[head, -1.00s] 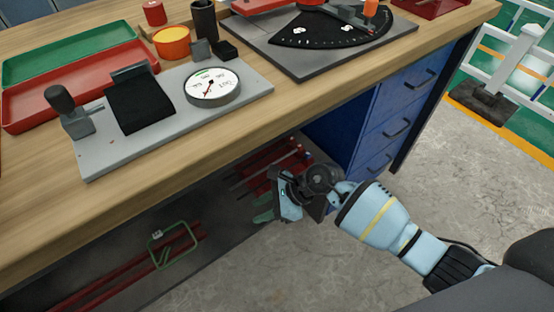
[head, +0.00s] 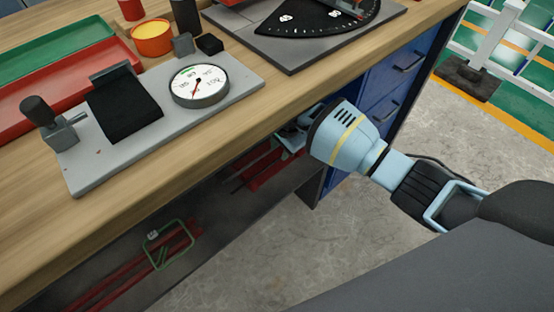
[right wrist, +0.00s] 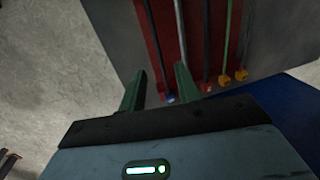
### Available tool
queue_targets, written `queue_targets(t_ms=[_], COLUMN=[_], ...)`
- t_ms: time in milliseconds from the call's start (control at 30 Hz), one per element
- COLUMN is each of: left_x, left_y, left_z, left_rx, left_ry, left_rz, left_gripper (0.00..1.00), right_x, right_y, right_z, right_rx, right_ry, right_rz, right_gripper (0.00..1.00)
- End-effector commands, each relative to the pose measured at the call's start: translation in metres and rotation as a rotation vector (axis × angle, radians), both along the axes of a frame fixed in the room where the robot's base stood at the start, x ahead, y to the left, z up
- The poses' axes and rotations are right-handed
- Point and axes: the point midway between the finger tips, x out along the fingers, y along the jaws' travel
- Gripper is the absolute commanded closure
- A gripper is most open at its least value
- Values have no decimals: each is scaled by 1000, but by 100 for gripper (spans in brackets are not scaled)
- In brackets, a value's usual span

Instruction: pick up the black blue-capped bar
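The black blue-capped bar (right wrist: 156,45) lies on a red holder (right wrist: 166,22) in the right wrist view. Its blue cap (right wrist: 170,98) is at the near end. My right gripper (right wrist: 160,70) is open, with its green fingers apart on either side of this bar's line; nothing is held. Whether the fingertips are level with the bar cannot be told. In the head view, my right gripper (head: 290,137) is under the bench edge, mostly hidden by my wrist and the benchtop. My left gripper is not in view.
Beside the bar lie a grey bar (right wrist: 181,25), a red-capped bar (right wrist: 206,40) and orange-capped bars (right wrist: 226,40). The wooden benchtop (head: 190,133) overhangs the shelf. Blue drawers (head: 385,95) stand right of it. A green frame (head: 169,245) and red bars lie on the shelf, lower left.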

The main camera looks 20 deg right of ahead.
Motion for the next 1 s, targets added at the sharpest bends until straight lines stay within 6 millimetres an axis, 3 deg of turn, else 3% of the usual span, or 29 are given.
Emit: queue_targets(t_ms=[133, 433, 767, 1000], left_x=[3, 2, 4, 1], left_y=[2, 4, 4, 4], left_z=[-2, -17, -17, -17], left_rx=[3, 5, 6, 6], left_ry=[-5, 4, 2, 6], left_rz=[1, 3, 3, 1], left_gripper=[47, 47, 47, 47], right_x=[1, 7, 9, 9], right_y=[0, 1, 0, 0], right_z=[-5, -46, -50, -50], right_rx=[2, 3, 1, 1], right_ry=[1, 2, -3, -2], right_rz=[-1, -1, -1, -1], right_gripper=[67, 67, 67, 96])
